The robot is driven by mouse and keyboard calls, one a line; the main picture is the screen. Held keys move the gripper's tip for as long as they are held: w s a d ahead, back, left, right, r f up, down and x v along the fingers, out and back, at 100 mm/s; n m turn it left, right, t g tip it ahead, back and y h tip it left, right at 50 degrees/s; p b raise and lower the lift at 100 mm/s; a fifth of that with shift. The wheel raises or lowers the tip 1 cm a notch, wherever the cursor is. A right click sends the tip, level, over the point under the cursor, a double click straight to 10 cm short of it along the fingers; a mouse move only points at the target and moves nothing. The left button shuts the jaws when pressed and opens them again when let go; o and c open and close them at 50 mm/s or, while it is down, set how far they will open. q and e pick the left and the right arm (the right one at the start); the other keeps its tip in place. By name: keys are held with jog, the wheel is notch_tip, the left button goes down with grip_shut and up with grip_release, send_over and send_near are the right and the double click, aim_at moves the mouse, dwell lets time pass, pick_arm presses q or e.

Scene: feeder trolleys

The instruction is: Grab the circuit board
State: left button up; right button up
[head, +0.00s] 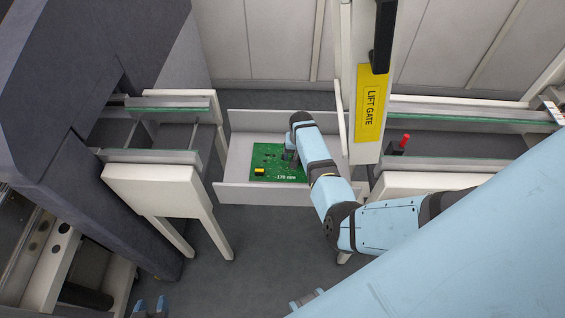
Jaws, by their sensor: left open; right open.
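The circuit board (264,171) is a green square plate with a yellow part near its front left and a printed millimetre label at its front. It lies flat in a pale tray (238,150) between two trolley-like stands. My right gripper (289,156) comes in over the board's right part, open, pointing down. My wrist hides part of the board's right side, and I cannot tell whether the fingertips touch it. My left gripper (151,306) is open and empty at the bottom edge, far from the board and only partly in view.
A white post with a yellow "LIFT GATE" sign (371,104) stands close right of the tray. White-legged rail stands flank it, the left one (160,185) and the right one (425,183). A red-topped knob (405,140) is at right. Floor is clear in front of the tray.

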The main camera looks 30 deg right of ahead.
notch_tip(320, 180, down, 2)
jog(key=shift+c, duration=0.5)
jog(key=shift+r, duration=0.1)
jog(key=c, duration=1.1)
jog(key=shift+c, duration=0.2)
